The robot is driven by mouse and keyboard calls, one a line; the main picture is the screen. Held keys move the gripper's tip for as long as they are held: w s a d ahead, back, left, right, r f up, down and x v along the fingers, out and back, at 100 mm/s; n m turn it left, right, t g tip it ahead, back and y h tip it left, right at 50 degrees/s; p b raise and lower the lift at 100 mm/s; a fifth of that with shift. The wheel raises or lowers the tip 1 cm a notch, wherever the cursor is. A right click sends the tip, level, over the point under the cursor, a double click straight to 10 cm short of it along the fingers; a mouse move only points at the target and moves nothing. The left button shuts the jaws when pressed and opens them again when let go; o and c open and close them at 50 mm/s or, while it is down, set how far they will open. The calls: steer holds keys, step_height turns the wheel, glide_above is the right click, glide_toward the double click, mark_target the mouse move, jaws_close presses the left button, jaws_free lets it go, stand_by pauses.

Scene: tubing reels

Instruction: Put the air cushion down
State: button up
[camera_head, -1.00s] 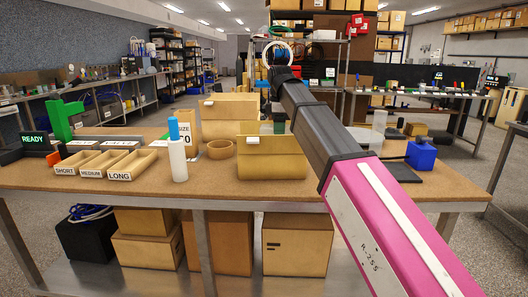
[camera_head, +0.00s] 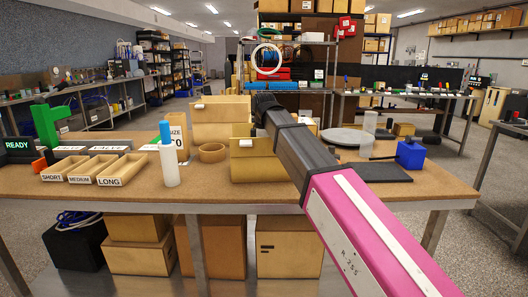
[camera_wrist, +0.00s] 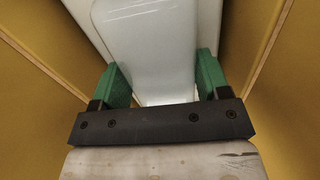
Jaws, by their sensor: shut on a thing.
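In the wrist view my gripper (camera_wrist: 165,82) has two green fingers closed on the sides of a white, glossy air cushion (camera_wrist: 152,45). Yellow-brown cardboard walls of an open box (camera_wrist: 40,45) rise on both sides of the fingers, so the cushion is between the box walls. Whether it touches the box bottom cannot be told. In the head view the open cardboard box (camera_head: 252,170) stands at the front middle of the bench, and my arm reaches over it from the right.
On the bench (camera_head: 350,185), a white bottle with a blue cap (camera_head: 168,165) and a tape roll (camera_head: 212,153) stand left of the box. Labelled trays (camera_head: 90,168) lie further left. A round grey plate (camera_head: 345,137) and a blue block (camera_head: 410,154) are at right.

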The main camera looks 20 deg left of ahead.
steer(key=o, duration=0.9)
step_height(320, 180, up, 12)
steer(key=shift+r, duration=0.1)
